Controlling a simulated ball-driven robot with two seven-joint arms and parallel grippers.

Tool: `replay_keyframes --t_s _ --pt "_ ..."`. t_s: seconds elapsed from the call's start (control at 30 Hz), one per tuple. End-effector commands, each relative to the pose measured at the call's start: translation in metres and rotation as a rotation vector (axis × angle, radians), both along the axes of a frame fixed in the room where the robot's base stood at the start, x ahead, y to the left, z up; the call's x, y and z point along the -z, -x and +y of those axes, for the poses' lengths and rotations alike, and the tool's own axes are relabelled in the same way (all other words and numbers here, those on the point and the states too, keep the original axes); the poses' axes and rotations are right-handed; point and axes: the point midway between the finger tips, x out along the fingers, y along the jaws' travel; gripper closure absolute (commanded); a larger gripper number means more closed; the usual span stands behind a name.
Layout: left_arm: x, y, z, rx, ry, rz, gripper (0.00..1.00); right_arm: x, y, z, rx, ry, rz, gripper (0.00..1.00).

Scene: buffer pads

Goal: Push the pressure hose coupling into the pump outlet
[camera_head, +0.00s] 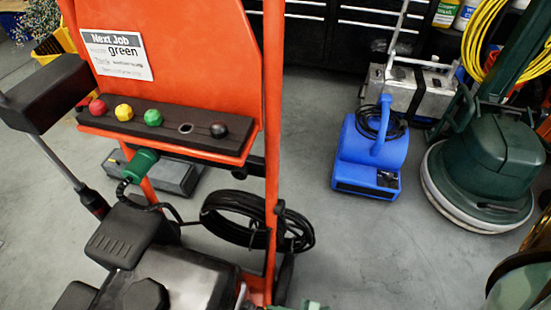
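A dark green cylindrical fitting (141,163) sits by the left post of the orange frame, below the nozzle shelf. It may be the hose coupling, but I cannot tell for sure. A thin black line runs below it over the machine. A black hose (256,222) hangs in a coil at the frame's right post. The machine (190,272) at the bottom left has a dark ribbed cover (124,235) and a grey metallic body. I cannot make out the pump outlet. A small pale green part shows at the bottom edge. Neither of my grippers can be made out.
The orange frame (180,50) carries a shelf (205,143) with several coloured knobs and one empty hole. A dark block (45,93) and rod stand at left. A blue blower (368,158) and a green floor machine (485,150) stand right. Grey floor lies clear between.

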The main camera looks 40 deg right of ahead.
Motion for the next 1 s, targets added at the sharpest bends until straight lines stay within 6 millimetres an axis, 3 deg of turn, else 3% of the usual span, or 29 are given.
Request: replay_keyframes --t_s 0.57,0.6,0.67,1.0 --pt "-0.0001 -0.0003 0.0000 0.000 0.000 -0.001 0.36 -0.0002 -0.0066 0.0048 0.000 0.000 -0.001 1.00" --pt "-0.0001 -0.0003 0.0000 0.000 0.000 -0.001 0.36 0.0000 -0.0064 0.0047 0.000 0.000 -0.001 0.70" --pt "-0.0001 -0.0003 0.0000 0.000 0.000 -0.001 0.36 0.0000 -0.0063 0.0046 0.000 0.000 -0.001 0.53" --pt "-0.0002 -0.0004 0.0000 0.000 0.000 -0.001 0.36 0.0000 -0.0060 0.0045 0.000 0.001 -0.001 0.52"
